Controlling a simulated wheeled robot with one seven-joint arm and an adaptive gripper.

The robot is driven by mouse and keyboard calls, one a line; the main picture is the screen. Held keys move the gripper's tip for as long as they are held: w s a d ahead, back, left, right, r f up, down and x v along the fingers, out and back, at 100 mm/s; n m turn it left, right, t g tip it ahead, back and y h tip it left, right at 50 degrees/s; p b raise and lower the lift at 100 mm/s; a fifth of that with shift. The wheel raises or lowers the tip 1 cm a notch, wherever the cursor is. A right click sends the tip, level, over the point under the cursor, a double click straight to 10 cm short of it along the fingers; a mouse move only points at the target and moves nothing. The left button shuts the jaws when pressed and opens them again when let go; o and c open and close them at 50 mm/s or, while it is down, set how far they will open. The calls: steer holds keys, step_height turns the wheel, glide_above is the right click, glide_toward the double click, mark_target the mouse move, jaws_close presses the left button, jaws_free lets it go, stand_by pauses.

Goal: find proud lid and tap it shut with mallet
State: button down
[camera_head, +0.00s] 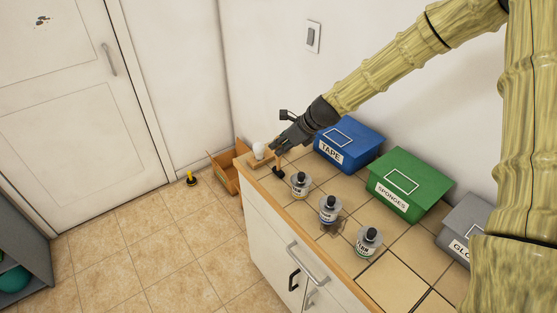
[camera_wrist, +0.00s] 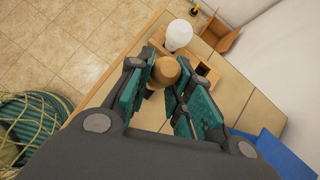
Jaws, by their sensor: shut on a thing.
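My gripper (camera_head: 277,149) is at the far left end of the tiled counter, shut on the mallet. The mallet (camera_head: 278,171) hangs upright with its dark head down, close to the counter; I cannot tell if it touches. In the wrist view the round end of its wooden handle (camera_wrist: 166,69) shows between the fingers. Three grey tins with dark-topped lids stand in a row to the right: a near-gripper tin (camera_head: 300,186), a middle tin (camera_head: 329,210) and a front tin (camera_head: 368,244). I cannot tell which lid sits proud.
A wooden block (camera_head: 254,163) with a white bulb (camera_head: 258,150) stands at the counter's left end. Blue (camera_head: 348,145), green (camera_head: 410,184) and grey (camera_head: 468,222) bins line the wall. An open cardboard box (camera_head: 224,173) is on the floor. Tiles between tins and bins are clear.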

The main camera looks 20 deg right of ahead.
steer(key=shift+r+p, duration=3.85)
steer(key=shift+r, duration=0.7)
steer(key=shift+f, duration=0.1)
